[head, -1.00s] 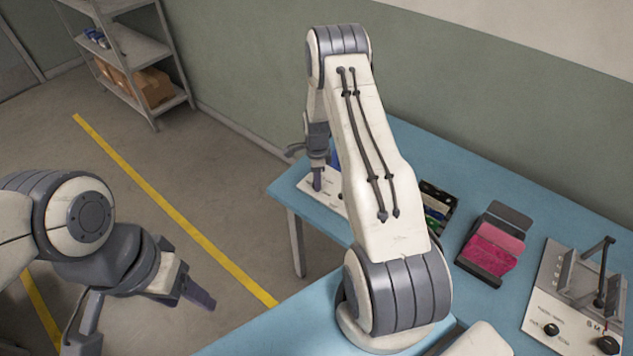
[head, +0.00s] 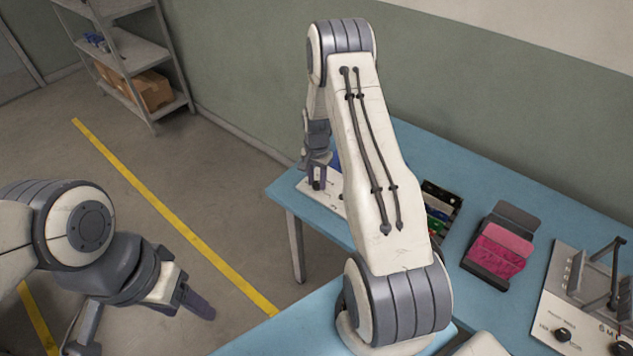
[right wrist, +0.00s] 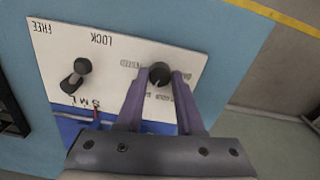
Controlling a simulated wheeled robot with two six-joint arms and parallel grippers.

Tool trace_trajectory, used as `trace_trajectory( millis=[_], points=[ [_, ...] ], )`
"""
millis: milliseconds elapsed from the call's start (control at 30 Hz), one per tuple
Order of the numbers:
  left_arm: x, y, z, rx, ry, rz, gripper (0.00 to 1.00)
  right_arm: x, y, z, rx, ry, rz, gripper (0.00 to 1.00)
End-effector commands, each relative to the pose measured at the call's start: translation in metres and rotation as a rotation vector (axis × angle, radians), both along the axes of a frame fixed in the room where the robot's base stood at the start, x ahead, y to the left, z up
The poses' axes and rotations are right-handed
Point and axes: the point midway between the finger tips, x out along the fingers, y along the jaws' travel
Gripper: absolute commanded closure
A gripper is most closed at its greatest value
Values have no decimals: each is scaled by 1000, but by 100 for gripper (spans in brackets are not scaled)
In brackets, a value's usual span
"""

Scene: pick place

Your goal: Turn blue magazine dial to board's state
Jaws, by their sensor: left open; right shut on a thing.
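The black round dial (right wrist: 158,72) sits on a white panel (right wrist: 115,60) at the end of the blue magazine (right wrist: 72,128). My right gripper (right wrist: 160,82) is shut on the dial, one finger on each side. The small print around the dial is upside down and too blurred to read. In the head view my right gripper (head: 317,180) is down at this panel (head: 332,198), at the table's far left end; the dial is hidden there. My left gripper (head: 192,298) is open and empty over the floor.
The panel also has a black lever (right wrist: 76,76), with FREE, LOCK and S M L marks. On the blue table stand a dark case of coloured pieces (head: 437,208), a pink-filled box (head: 497,250) and another white board (head: 550,310) with a black knob (head: 562,335).

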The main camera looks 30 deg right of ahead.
Motion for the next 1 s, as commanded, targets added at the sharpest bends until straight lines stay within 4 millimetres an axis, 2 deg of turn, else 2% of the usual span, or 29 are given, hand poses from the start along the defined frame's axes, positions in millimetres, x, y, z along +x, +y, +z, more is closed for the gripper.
trace_trajectory(
  millis=[1000],
  points=[
    [0,0,-18,0,0,0,41,0,0,0,2,2,965,100]
  ],
)
